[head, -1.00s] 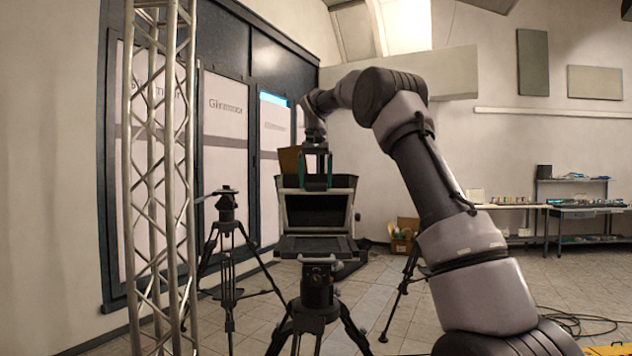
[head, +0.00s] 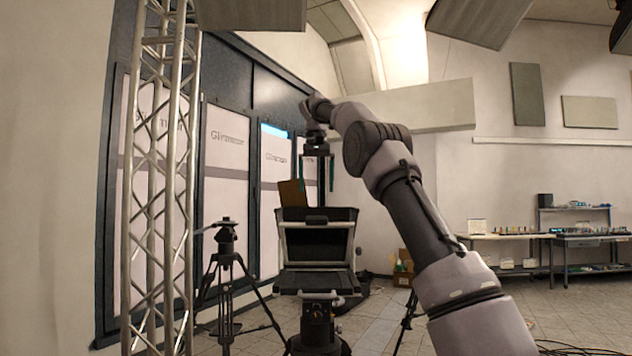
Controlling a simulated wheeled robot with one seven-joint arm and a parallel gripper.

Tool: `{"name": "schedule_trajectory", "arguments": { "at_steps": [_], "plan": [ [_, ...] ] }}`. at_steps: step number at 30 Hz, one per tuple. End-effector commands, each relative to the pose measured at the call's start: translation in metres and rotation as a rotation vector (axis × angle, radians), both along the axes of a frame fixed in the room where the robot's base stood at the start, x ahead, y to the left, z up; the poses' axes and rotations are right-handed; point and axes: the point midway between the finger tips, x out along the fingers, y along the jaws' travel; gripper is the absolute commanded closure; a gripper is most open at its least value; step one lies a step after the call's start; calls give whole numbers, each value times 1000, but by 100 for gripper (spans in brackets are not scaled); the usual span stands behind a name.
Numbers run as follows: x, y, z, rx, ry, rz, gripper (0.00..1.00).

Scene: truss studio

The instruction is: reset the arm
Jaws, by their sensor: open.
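My gripper (head: 317,180) is in the head view, pointing down at the end of my arm. Its two thin fingers are spread apart with nothing visible between them. It hangs above the dark open-fronted box (head: 317,243) on a tripod, apart from its top. A brown flat panel (head: 292,194) stands upright at the box's back left, just left of my gripper.
A metal truss column (head: 160,180) stands at the left, with a second tripod (head: 227,275) beside it. Benches with small items (head: 585,236) line the far right wall. A cardboard box (head: 404,266) sits on the floor behind. Tiled floor at the right is mostly clear.

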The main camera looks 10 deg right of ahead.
Motion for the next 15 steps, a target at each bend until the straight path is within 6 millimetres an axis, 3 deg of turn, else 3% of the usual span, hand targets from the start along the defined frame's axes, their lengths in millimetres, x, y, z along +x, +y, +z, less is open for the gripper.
{"name": "schedule_trajectory", "arguments": {
  "at_steps": [15],
  "plan": [
    [-2,2,10,2,-3,0,0]
  ]
}}
